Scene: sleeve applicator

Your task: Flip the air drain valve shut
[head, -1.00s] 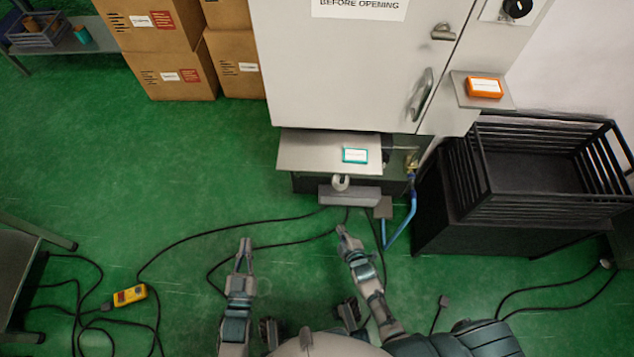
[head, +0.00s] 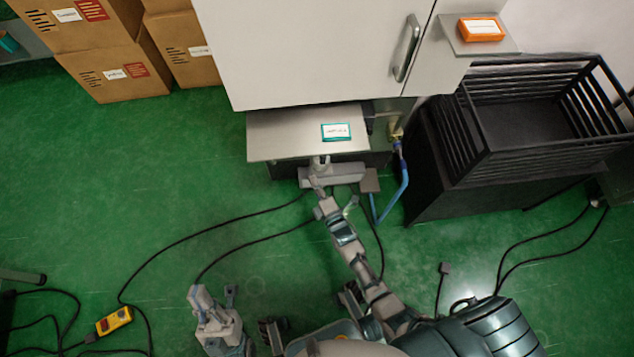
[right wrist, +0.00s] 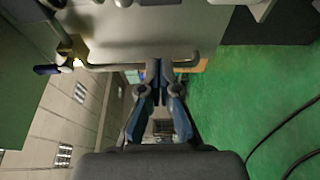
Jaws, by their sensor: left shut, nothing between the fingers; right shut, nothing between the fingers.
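The drain valve is a small brass fitting (head: 397,132) with blue at its lower end, low at the right end of the cabinet, above a blue hose (head: 404,178). In the right wrist view a brass fitting (right wrist: 70,48) with a dark blue part (right wrist: 46,69) shows at the left. My right gripper (head: 317,183) is shut and empty, left of the valve and apart from it, near the grey foot pedal below the shelf. Its closed fingers show in the right wrist view (right wrist: 158,72). My left gripper (head: 212,291) is shut and empty over the floor.
The white cabinet (head: 320,50) has a steel shelf (head: 285,135) holding a teal-edged box (head: 336,132). The grey pedal (head: 345,174) sits below. A black crate (head: 535,125) stands right of the hose. Cables and a yellow pendant (head: 114,320) lie on the floor.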

